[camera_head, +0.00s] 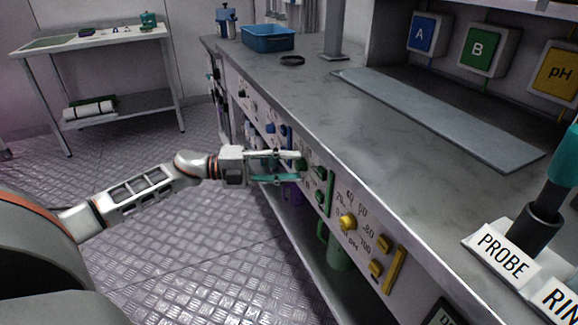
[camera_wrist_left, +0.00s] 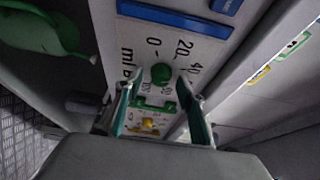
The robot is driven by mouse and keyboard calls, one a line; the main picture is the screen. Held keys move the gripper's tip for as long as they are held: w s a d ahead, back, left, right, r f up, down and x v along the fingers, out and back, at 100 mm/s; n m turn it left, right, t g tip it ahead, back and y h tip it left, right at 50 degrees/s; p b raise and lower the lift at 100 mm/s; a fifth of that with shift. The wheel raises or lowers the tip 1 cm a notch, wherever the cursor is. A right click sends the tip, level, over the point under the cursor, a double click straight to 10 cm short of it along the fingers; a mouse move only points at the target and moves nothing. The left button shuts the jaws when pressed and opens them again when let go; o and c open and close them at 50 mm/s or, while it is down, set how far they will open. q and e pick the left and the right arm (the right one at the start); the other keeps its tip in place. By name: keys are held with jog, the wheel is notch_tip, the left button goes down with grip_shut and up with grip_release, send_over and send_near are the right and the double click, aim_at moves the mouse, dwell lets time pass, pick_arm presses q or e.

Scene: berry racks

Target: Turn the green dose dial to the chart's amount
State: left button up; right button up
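The green dose dial (camera_wrist_left: 161,73) is a small round knob on the bench's front panel, with a printed scale marked 0, 20, 40 and "ml B" around it in the left wrist view. Its pointer direction is too small to read. My left gripper (camera_head: 298,167) reaches in from the left at the panel. In the wrist view its two teal fingers (camera_wrist_left: 159,88) stand apart on either side of the green dial, with small gaps seeming to show. In the head view the fingers partly hide the dial. No chart with an amount is readable. My right gripper is out of view.
A yellow dial (camera_head: 348,221) and yellow bars sit right of the green dial; blue controls (camera_head: 271,128) sit left. Signs A, B (camera_head: 478,50) and pH hang above the grey bench (camera_head: 330,110). A PROBE holder (camera_head: 503,254) stands at right. Open floor lies left.

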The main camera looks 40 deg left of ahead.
pick_arm(q)
jog(key=v, duration=1.2)
jog(key=shift+r, duration=0.1)
dwell(0.4)
